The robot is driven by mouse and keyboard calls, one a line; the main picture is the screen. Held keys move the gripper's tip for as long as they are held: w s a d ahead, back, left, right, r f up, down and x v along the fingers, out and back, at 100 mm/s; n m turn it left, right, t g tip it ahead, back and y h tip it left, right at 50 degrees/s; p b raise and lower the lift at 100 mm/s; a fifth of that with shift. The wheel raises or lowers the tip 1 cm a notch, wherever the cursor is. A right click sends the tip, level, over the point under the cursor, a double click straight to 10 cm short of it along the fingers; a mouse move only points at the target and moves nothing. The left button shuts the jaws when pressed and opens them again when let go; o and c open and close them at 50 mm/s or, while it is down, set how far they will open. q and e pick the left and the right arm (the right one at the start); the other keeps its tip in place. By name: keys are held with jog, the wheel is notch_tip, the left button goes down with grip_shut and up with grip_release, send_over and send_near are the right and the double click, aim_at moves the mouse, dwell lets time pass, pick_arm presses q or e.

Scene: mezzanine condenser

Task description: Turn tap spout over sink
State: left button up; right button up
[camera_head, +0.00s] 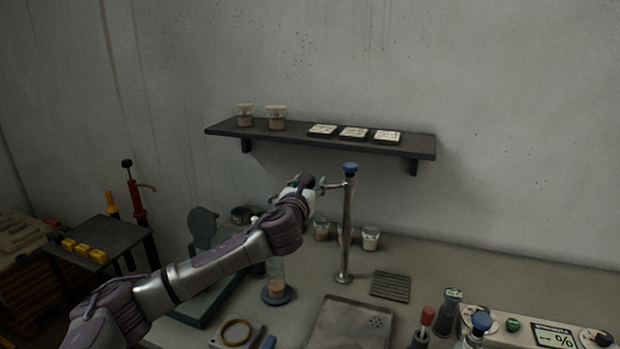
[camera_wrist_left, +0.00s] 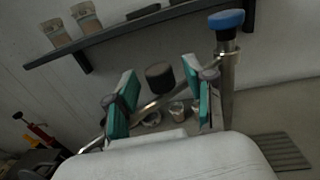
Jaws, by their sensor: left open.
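The tap is a metal post (camera_head: 346,235) with a blue knob (camera_head: 350,167) on top; the post also shows in the wrist view (camera_wrist_left: 227,80). Its thin spout (camera_head: 331,186) runs left from near the top. In the wrist view the spout (camera_wrist_left: 158,103) crosses between the fingers, with a dark cylindrical grip (camera_wrist_left: 160,77) standing between the pads. My left gripper (camera_head: 308,184) is open around the grip, with visible gaps at its teal pads (camera_wrist_left: 160,88). The metal sink (camera_head: 335,335), with drain holes, lies in front of the post, and the spout points left of it. My right gripper is out of view.
A wall shelf (camera_head: 320,138) with cups and small boxes hangs behind the tap. Glass cups (camera_head: 370,238) stand behind the post. A slotted mat (camera_head: 390,286) lies right of it. A glass cylinder (camera_head: 275,277) stands below my left arm. Bottles (camera_head: 449,310) stand at right.

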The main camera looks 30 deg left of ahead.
pick_arm(q)
jog(key=shift+w+a, duration=0.25)
jog(key=shift+w, duration=0.35)
grip_shut()
